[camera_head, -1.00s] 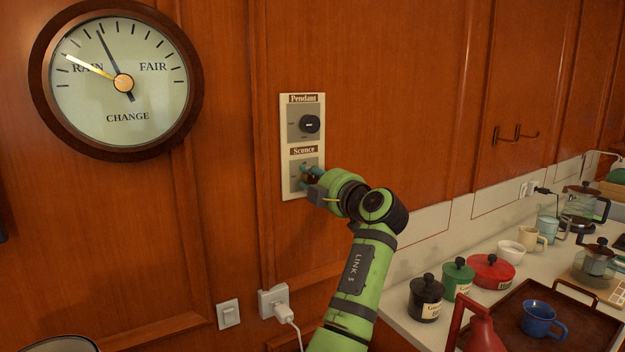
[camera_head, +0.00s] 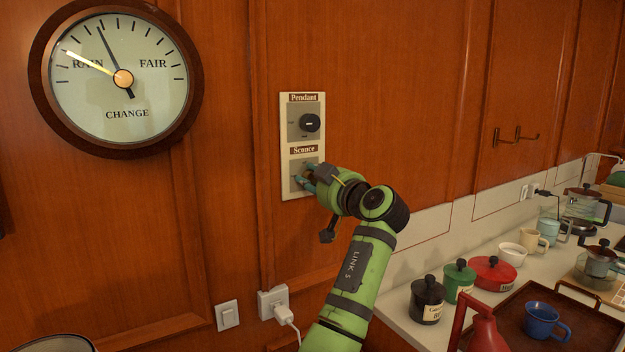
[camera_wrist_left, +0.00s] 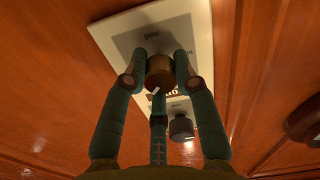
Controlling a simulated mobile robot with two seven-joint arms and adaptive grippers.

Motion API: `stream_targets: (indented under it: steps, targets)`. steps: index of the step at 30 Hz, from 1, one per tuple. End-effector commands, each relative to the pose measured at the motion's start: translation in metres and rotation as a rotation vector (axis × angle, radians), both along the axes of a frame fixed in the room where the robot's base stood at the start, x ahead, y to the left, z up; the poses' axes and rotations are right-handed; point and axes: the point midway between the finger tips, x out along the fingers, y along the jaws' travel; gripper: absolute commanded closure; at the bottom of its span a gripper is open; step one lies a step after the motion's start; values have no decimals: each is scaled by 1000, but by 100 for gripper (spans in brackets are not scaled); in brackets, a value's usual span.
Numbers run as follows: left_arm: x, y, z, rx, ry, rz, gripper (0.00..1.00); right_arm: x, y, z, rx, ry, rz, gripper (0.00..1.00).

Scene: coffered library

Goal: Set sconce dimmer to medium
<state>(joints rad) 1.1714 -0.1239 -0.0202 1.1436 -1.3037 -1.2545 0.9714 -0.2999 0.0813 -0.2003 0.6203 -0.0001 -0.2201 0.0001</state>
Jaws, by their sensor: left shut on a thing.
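The sconce dimmer is the lower half of a cream wall plate (camera_head: 286,184), under a brown "Sconce" label (camera_head: 304,149). My left gripper (camera_head: 307,178) reaches it from the lower right, and its teal fingers cover the knob in the head view. In the left wrist view the brass-coloured sconce knob (camera_wrist_left: 160,74) sits between the fingertips, and the gripper (camera_wrist_left: 160,75) is shut on it. A small white pointer mark shows on the knob's edge. My right gripper is not in view.
The black pendant knob (camera_head: 309,123) sits just above on the same plate. A round dial (camera_head: 115,115) hangs at left. A light switch (camera_head: 228,314) and a plugged socket (camera_head: 273,301) are below. A counter with canisters (camera_head: 427,300) and a tray stands at right.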

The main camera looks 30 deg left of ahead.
Motion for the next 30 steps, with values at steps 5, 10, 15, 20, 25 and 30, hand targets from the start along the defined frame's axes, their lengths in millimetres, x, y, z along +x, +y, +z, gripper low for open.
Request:
stream_targets:
  steps: [5, 10, 15, 20, 25, 30]
  targets:
    - [0, 1, 0, 85, 146, 2, 100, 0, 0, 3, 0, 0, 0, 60]
    - [0, 0, 1, 168, 285, 1, 100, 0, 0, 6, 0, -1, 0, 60]
    - [0, 1, 1, 249, 425, 1, 100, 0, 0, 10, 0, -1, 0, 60]
    - [-1, 1, 1, 326, 557, 2, 100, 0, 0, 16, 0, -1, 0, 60]
    - [0, 1, 1, 407, 697, 2, 100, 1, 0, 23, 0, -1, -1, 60]
    - [0, 1, 2, 490, 836, 1, 100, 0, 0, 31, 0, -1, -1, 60]
